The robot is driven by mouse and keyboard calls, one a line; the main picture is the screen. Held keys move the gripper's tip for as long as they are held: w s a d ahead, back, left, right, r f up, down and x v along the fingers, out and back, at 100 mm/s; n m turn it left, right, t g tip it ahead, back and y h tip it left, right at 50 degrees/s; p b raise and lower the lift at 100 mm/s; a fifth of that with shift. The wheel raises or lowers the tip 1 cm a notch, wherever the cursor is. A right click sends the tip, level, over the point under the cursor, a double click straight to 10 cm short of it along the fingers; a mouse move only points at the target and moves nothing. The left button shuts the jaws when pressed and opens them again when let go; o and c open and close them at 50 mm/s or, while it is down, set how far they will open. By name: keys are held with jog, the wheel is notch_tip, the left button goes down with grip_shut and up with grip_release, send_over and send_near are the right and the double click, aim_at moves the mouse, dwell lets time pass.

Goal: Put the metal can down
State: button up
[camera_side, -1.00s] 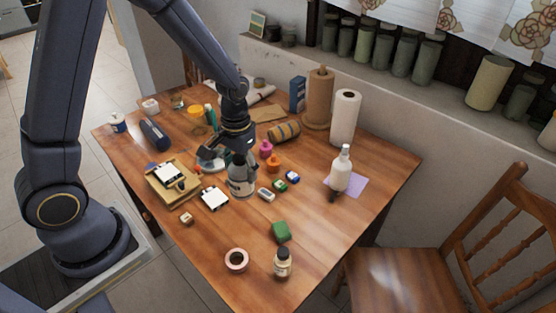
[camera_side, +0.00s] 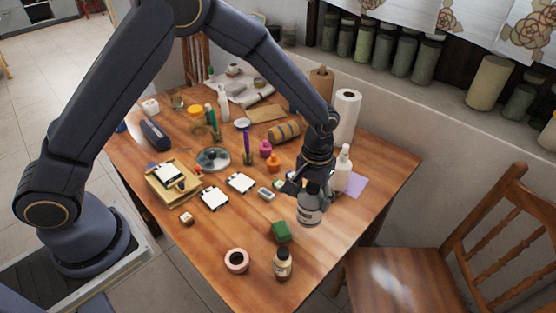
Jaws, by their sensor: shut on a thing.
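The metal can (camera_side: 309,209) is grey with a pale label band and is roughly upright. My gripper (camera_side: 311,184) is shut on its upper part, on the right side of the wooden table. I cannot tell whether the can's base touches the tabletop or hangs a little above it. My gripper hides part of the can's top and some of what lies behind it.
A white bottle (camera_side: 344,168) on a purple sheet (camera_side: 357,188) stands close behind the can on the right. A green block (camera_side: 281,232), a tape roll (camera_side: 236,261) and a small jar (camera_side: 283,263) are nearer the front. Bare wood (camera_side: 330,235) lies right of the can.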

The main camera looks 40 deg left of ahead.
jog(key=w+f, duration=0.1)
jog(key=f, duration=0.1)
jog(key=w+d+f, duration=0.1)
jog(key=w, duration=0.1)
jog(key=shift+f, duration=0.4)
jog(key=shift+w+f, duration=0.15)
jog(key=shift+f, duration=1.55)
jog(key=o, duration=1.4)
jog(key=shift+f, duration=0.15)
